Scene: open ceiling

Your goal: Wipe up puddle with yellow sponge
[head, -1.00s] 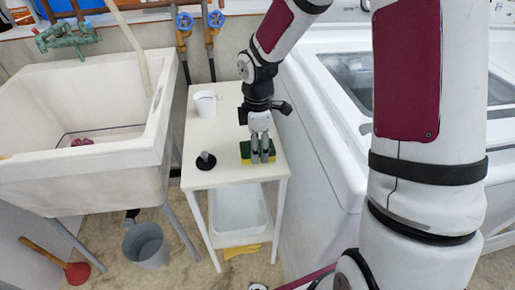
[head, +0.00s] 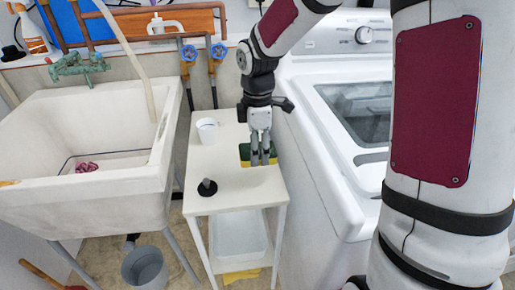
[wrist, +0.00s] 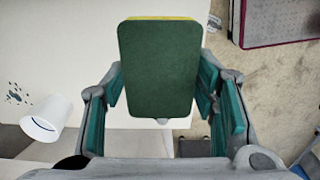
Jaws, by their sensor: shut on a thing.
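My gripper (head: 263,163) points down over the white side table in the head view, with its fingers shut on the sponge (head: 245,153). The sponge has a dark green face and a yellow layer. In the wrist view the sponge (wrist: 158,68) is between the fingers, its green face towards the camera and a thin yellow edge at the top. It appears raised above the table (head: 235,203), though the gap is hard to judge. I cannot make out a puddle with certainty. Some dark specks (wrist: 14,93) show near the white cup in the wrist view.
A white cup (head: 207,130) stands at the table's back left, and a small black object (head: 207,188) at its front left. A sink (head: 85,190) is left of the table. A white washing machine (head: 335,170) is close on the right. A grey bucket (head: 145,268) is on the floor.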

